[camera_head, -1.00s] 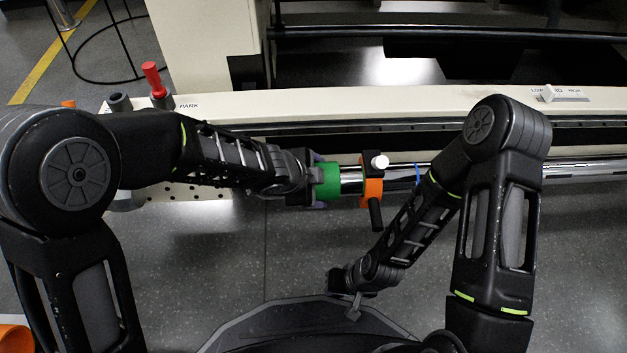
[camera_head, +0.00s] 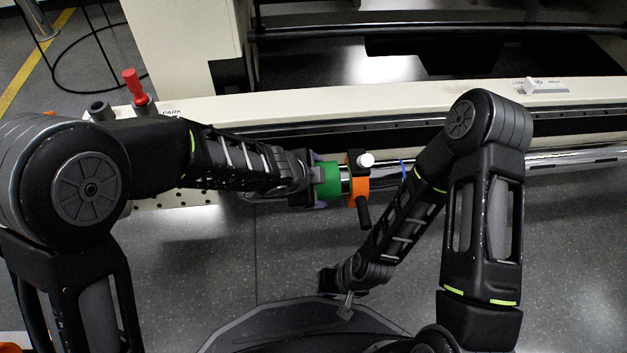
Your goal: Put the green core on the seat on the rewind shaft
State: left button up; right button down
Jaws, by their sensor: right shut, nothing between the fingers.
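The green core (camera_head: 330,181) is in my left gripper (camera_head: 319,181), whose fingers lie above and below it. The bright rewind shaft (camera_head: 346,182) shows just right of the core. I cannot tell how far the shaft enters the core. An orange collar (camera_head: 357,184) with a white knob and a black handle sits around the shaft, a small gap from the core. A blue mark (camera_head: 404,169) shows on the shaft farther right, partly near my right arm. My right gripper (camera_head: 335,285) is low in the middle, shut and empty, away from the shaft.
The cream machine beam (camera_head: 400,101) runs behind the shaft, with a slider labelled LOW to HIGH (camera_head: 532,86) at right. A red-handled lever (camera_head: 135,88) stands at the left by a PARK label. Open grey floor (camera_head: 270,255) lies in front.

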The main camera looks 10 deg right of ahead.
pick_arm(q)
jog(key=shift+d, duration=0.95)
jog(key=shift+s, duration=0.1)
jog(key=o, duration=1.7)
jog(key=p+v, duration=0.3)
jog(key=v, duration=0.4)
jog(key=shift+r, duration=0.25)
jog(key=shift+s+a+r, duration=0.1)
jog(key=shift+s+a, duration=0.05)
